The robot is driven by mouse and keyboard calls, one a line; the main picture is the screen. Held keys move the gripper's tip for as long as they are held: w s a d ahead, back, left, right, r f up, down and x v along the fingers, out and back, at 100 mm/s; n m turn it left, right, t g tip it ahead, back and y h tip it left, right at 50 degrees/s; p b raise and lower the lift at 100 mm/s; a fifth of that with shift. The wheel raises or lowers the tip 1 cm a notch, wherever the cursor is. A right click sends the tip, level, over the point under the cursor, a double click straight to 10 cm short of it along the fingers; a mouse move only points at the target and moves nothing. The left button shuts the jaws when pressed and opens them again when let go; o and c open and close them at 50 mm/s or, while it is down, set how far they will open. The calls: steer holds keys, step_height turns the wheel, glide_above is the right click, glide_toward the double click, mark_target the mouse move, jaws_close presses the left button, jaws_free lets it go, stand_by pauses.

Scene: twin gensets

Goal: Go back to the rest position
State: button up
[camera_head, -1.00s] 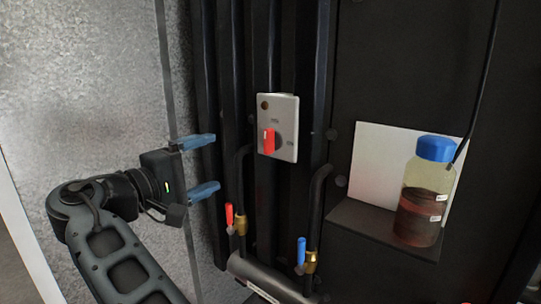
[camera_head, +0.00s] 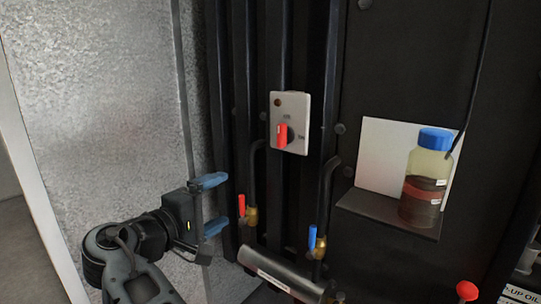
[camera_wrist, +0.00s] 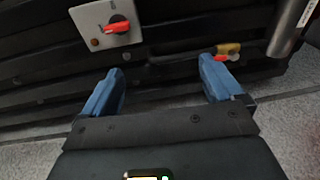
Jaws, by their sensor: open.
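My gripper (camera_head: 222,204) is open with nothing between its two blue fingers. In the head view it is at the lower left, in front of the grey metal wall and left of the red-handled valve. In the wrist view the gripper (camera_wrist: 165,88) shows both blue fingers wide apart, with black ribs beyond them. A grey switch plate with a red knob (camera_head: 283,135) is up and to the right of my gripper; it also shows at the top left of the wrist view (camera_wrist: 117,27). The gripper touches neither the switch nor the valves.
Valves with a red handle (camera_head: 241,205) and a blue handle (camera_head: 312,238) stand above a labelled pipe (camera_head: 285,272). A bottle with a blue cap (camera_head: 428,175) stands on a small shelf (camera_head: 375,205) at right. A red knob (camera_head: 467,290) is at lower right. The grey wall (camera_head: 100,120) borders the left.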

steer(key=s+d+f+y, duration=0.2)
steer(key=d+f, duration=0.1)
steer(key=f, duration=0.4)
steer(key=s+d+f+n+g+y, duration=0.1)
steer(key=s+d+f, duration=0.15)
steer(key=f, duration=0.45)
steer(key=s+d+f+y, duration=0.2)
steer(key=d+f, duration=0.1)
steer(key=f, duration=0.4)
steer(key=s+d+f+m+g+y, duration=0.1)
steer(key=s+d+f+y, duration=0.1)
steer(key=s+d+f, duration=0.5)
steer(key=s+d+f+m+g+y, duration=0.1)
steer(key=s+d+f+y, duration=0.15)
steer(key=s+f, duration=0.45)
steer(key=s+d+r+m+y, duration=0.1)
steer(key=s+d+r+m, duration=0.25)
steer(key=s, duration=0.65)
steer(key=s+d+r+m, duration=0.25)
steer(key=s+d, duration=0.25)
steer(key=s, duration=0.5)
steer(key=s+d+r+m+t, duration=0.1)
steer(key=s+d+r+m, duration=0.1)
steer(key=s+r, duration=0.3)
steer(key=s+d+r+m+t+h, duration=0.1)
steer(key=s+d+r, duration=0.3)
steer(key=r, duration=0.7)
steer(key=shift+s+r+m+t, duration=0.35)
steer(key=shift+s+m+t, duration=0.5)
steer(key=shift+s, duration=0.3)
